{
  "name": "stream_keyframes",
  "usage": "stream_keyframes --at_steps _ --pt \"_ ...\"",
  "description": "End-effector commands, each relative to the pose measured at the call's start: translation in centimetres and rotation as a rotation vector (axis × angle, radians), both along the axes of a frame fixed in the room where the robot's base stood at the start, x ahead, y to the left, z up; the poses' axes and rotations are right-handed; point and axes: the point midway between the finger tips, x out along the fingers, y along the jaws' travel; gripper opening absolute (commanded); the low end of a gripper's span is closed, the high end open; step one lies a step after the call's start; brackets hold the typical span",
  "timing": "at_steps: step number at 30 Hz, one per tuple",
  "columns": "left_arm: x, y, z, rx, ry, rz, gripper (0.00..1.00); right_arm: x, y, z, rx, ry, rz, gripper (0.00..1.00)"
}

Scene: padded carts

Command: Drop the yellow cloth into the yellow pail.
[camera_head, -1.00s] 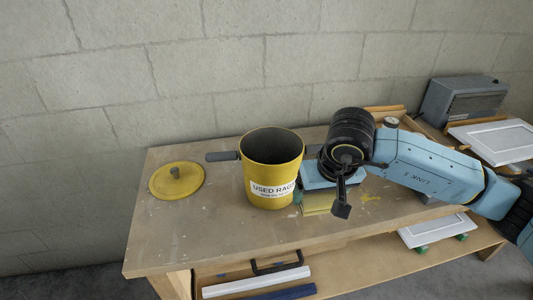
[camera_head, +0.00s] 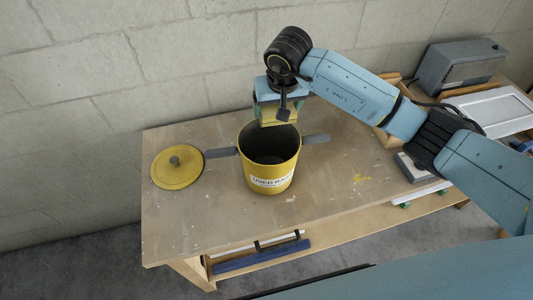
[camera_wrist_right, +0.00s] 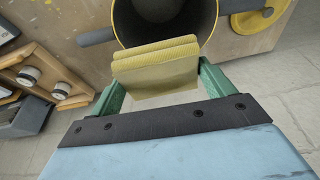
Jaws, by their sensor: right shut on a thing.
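The yellow pail (camera_head: 268,178), labelled as used rags, stands upright and open on the wooden table, with a grey handle on each side. My right gripper (camera_head: 275,116) is above the pail's back rim, shut on the folded yellow cloth (camera_head: 277,112). In the right wrist view the cloth (camera_wrist_right: 156,68) sits between the green fingers of the right gripper (camera_wrist_right: 160,80). There the pail's dark opening (camera_wrist_right: 165,18) lies just beyond the cloth and partly behind it. The inside of the pail that shows looks empty. My left gripper is not in view.
The yellow lid (camera_head: 177,167) with a dark knob lies on the wooden table (camera_head: 210,220) left of the pail. A grey box-like device (camera_head: 460,68) and a white framed panel (camera_head: 495,108) are at the right. The table's front is mostly clear.

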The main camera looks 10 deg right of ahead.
Motion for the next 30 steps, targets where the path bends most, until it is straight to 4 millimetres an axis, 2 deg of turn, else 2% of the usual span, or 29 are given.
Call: stream_keyframes --at_steps 1,3,10,23,24,27,30 --pt "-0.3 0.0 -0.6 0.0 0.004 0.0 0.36 -0.1 0.1 -1.1 0.001 0.003 -0.001 0.63" --pt "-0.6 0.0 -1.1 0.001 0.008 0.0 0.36 -0.1 0.1 -1.9 0.002 0.003 0.0 0.63" --pt "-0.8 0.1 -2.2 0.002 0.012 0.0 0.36 -0.1 0.0 -4.2 0.0 0.001 -0.001 0.63" --pt "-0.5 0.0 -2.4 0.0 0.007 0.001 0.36 0.0 0.0 -4.8 0.0 -0.001 0.0 0.63" --pt "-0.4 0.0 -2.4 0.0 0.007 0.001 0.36 0.0 0.0 -4.8 0.0 -0.001 0.0 0.85" --pt "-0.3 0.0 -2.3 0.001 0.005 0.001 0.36 0.0 0.0 -4.8 0.0 0.0 0.0 0.98" --pt "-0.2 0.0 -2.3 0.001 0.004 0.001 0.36 0.0 0.0 -4.8 0.0 0.0 0.0 1.0"
